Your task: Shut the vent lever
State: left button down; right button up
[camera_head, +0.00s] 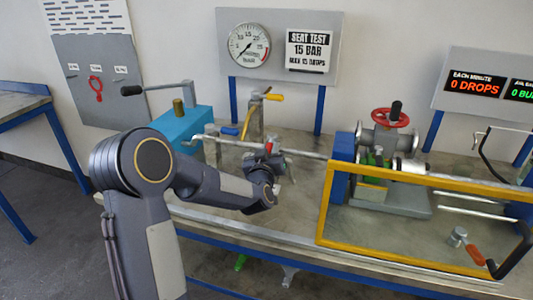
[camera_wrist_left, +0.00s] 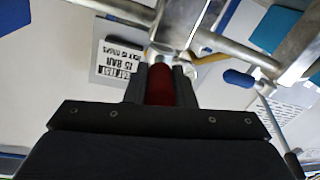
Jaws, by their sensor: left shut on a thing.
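My left gripper (camera_head: 268,158) is over the bench at the pipe in the middle of the head view, mostly hidden behind its own wrist. In the left wrist view its two dark fingers (camera_wrist_left: 160,85) are shut on a red lever grip (camera_wrist_left: 160,86), one finger on each side. I take this red grip to be the vent lever. A bit of red (camera_head: 268,147) shows at the gripper in the head view. The lever's angle is hard to tell there. My right gripper is not in view.
A yellow handle (camera_head: 273,97) and a blue handle (camera_head: 230,132) stand close behind the gripper. A blue pump (camera_head: 178,124) with a long lever is at left. A yellow frame (camera_head: 420,178) and a vessel with a red handwheel (camera_head: 390,118) are at right. A gauge (camera_head: 249,45) hangs behind.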

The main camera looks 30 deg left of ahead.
pick_arm(q)
jog(key=shift+w+d+n+g+y, duration=0.25)
jog(key=shift+d+n+g+y, duration=0.15)
jog(key=shift+n+g+y, duration=0.45)
jog(key=shift+w+d+n+g+y, duration=0.3)
jog(key=shift+n+y, duration=0.3)
jog(key=shift+y, duration=0.5)
jog(key=shift+w+d+n+g+y, duration=0.2)
jog(key=shift+d+n+g+y, duration=0.25)
jog(key=shift+n+g+y, duration=0.4)
jog(key=shift+y, duration=0.3)
jog(key=c, duration=1.2)
grip_release()
jog(key=shift+d, duration=0.1)
jog(key=b+v, duration=0.1)
jog(key=v, duration=0.6)
jog(key=shift+s+d, duration=0.2)
jog(key=shift+s, duration=0.1)
